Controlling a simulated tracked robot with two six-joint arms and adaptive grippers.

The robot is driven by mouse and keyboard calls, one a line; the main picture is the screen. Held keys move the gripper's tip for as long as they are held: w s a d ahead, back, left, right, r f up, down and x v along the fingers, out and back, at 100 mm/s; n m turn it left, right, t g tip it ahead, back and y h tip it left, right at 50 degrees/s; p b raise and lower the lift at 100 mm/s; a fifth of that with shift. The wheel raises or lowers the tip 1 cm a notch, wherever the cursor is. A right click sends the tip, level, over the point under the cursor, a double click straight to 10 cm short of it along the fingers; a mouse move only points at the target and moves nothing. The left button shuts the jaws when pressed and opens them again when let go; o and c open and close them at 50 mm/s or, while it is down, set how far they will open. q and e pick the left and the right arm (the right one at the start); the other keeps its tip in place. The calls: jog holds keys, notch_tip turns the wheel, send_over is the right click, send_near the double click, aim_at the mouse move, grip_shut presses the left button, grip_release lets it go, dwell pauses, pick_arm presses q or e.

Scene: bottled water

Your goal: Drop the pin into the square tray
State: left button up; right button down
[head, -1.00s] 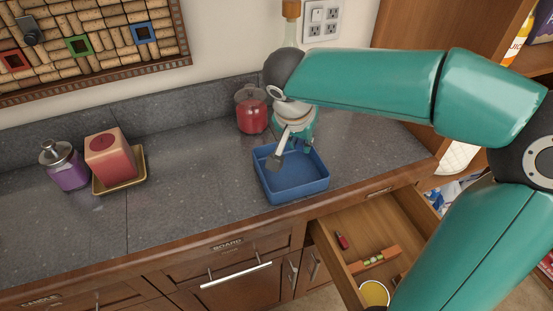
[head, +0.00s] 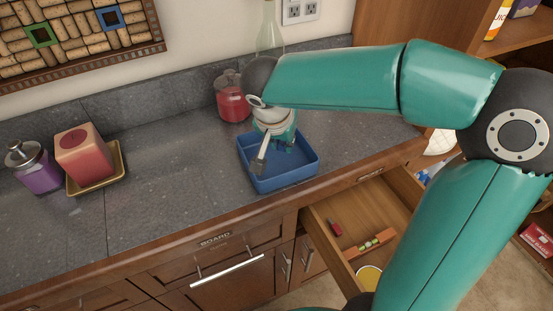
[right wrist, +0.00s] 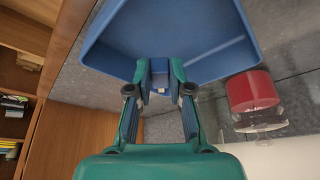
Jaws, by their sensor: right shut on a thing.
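The square blue tray (head: 283,180) stands on the grey counter near its front edge. My right gripper (head: 283,147) points down at the tray's back part, its fingertips low against the inside of the tray. In the right wrist view, my right gripper (right wrist: 159,72) is shut on a small blue thing with a pale end, which seems to be the pin (right wrist: 159,77). The tray (right wrist: 215,62) fills the view beyond the fingers. In the head view the pin is hidden by the gripper. My left gripper is not in view.
A red jar (head: 232,98) and a clear bottle (head: 270,30) stand behind the tray. An open drawer (head: 360,215) with small items is below right.

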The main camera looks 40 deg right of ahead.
jog(key=c, duration=1)
grip_release()
jog(key=v, duration=1.2)
jog(key=shift+a, duration=0.1)
